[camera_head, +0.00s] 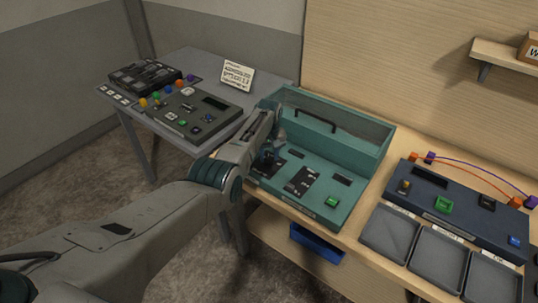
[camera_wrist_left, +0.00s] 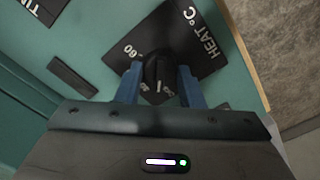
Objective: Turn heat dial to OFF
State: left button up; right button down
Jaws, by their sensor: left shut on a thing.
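The heat dial (camera_wrist_left: 156,70) is a black knob on a black plate (camera_wrist_left: 200,35) lettered "HEAT °C", with a 60 mark beside it, in the left wrist view. My left gripper (camera_wrist_left: 158,82) has its two blue fingers on either side of the knob and is shut on it. In the head view my left gripper (camera_head: 270,152) reaches down to the left end of the teal console (camera_head: 345,187) and largely hides the dial there. I cannot read the dial's exact setting, and no OFF label is legible. My right gripper is not in view.
The console's raised clear lid (camera_head: 335,123) stands behind the panel. A green button (camera_head: 332,201) is at its front right. A dark blue console (camera_head: 465,212) with grey trays (camera_head: 437,255) stands to the right. A grey table (camera_head: 203,62) with another control box (camera_head: 195,112) is at left.

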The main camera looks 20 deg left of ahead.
aim_at(269, 157)
pick_arm(q)
jog(key=shift+w+r+n, duration=0.1)
jog(key=shift+n, duration=2)
jog(key=o, duration=1)
jog(key=shift+r, duration=0.55)
jog(key=shift+r+b, duration=1.3)
jog(key=shift+r, duration=3.55)
